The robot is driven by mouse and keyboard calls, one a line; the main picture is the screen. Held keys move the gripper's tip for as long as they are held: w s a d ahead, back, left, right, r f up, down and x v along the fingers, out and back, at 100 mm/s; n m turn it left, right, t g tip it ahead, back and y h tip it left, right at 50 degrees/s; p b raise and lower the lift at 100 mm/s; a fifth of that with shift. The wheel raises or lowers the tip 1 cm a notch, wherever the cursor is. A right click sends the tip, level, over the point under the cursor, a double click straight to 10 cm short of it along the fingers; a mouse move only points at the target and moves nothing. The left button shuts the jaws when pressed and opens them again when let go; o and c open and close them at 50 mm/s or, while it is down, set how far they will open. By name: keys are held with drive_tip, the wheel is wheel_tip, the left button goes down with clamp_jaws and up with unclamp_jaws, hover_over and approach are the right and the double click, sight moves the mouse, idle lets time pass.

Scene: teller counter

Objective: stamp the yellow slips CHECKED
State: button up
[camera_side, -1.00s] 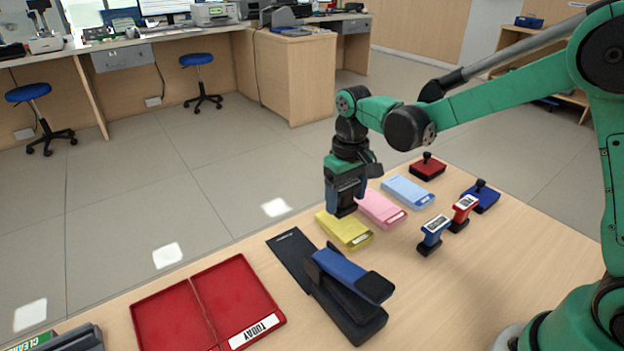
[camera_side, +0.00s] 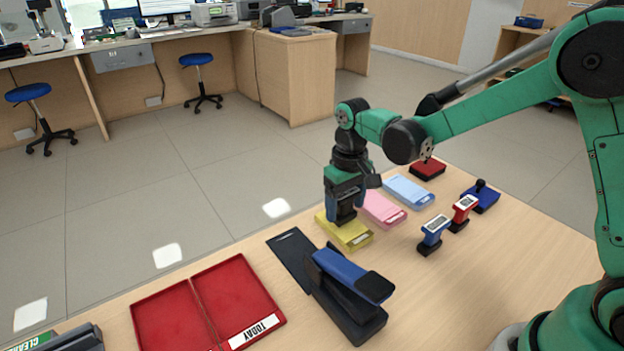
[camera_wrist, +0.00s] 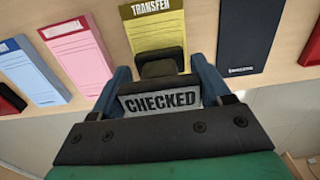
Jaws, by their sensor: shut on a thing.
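My gripper (camera_side: 343,198) is shut on the CHECKED stamp (camera_wrist: 160,102), whose label faces the wrist camera between the two blue fingers. The stamp's black base (camera_side: 345,220) is at the yellow slips (camera_side: 353,238), low over their far half; I cannot tell whether it presses on them. In the wrist view the yellow slips (camera_wrist: 158,33) have a TRANSFER header, and the stamp and gripper hide their lower part.
Beside the yellow slips lie pink slips (camera_side: 382,209) and blue slips (camera_side: 409,191). A red pad (camera_side: 428,171), a blue pad (camera_side: 484,198), a blue stamp (camera_side: 433,234) and a red stamp (camera_side: 463,212) stand behind.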

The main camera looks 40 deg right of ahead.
drive_tip(key=shift+f, duration=0.55)
idle(1.2)
drive_tip(key=shift+r, duration=0.1)
drive_tip(key=shift+r, duration=2.9)
